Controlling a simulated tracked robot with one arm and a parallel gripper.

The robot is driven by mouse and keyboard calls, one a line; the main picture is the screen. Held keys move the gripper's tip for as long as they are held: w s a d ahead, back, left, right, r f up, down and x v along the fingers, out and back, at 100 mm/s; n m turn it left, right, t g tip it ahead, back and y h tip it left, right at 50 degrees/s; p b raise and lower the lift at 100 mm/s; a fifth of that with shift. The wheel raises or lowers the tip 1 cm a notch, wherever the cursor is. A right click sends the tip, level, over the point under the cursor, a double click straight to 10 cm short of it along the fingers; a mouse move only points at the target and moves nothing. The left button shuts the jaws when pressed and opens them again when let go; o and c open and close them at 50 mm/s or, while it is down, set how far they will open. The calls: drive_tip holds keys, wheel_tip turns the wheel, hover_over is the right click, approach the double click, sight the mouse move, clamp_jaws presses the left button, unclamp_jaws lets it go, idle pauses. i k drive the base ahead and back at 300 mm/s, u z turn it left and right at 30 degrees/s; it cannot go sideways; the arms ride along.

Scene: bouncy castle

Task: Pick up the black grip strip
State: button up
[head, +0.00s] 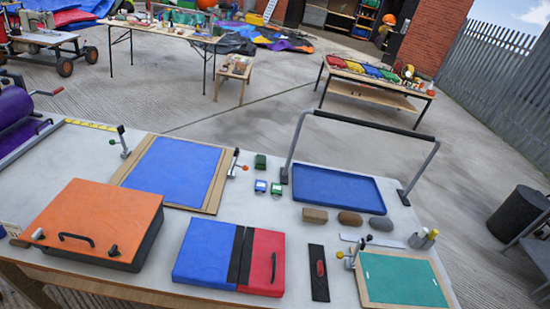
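A flat black strip (318,287) lies on the near part of the white tabletop (345,285), with a small red piece on its middle. It lies between a blue and red block (207,254) and a green panel in a wooden frame (402,279), apart from both. A black band (238,256) also runs across the blue and red block. My gripper is not in view.
An orange-topped box (92,218) and a framed blue panel (173,170) are at left. A blue tray (338,190) stands under a raised black bar (374,124). Three small blocks, including a tan one (314,215), lie in front of the tray.

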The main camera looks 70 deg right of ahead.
sight(319, 276)
drive_tip(key=u, duration=0.95)
drive_tip(key=k, duration=2.3)
drive_tip(key=z, duration=0.9)
drive_tip(key=i, duration=1.05)
drive_tip(key=u, duration=0.05)
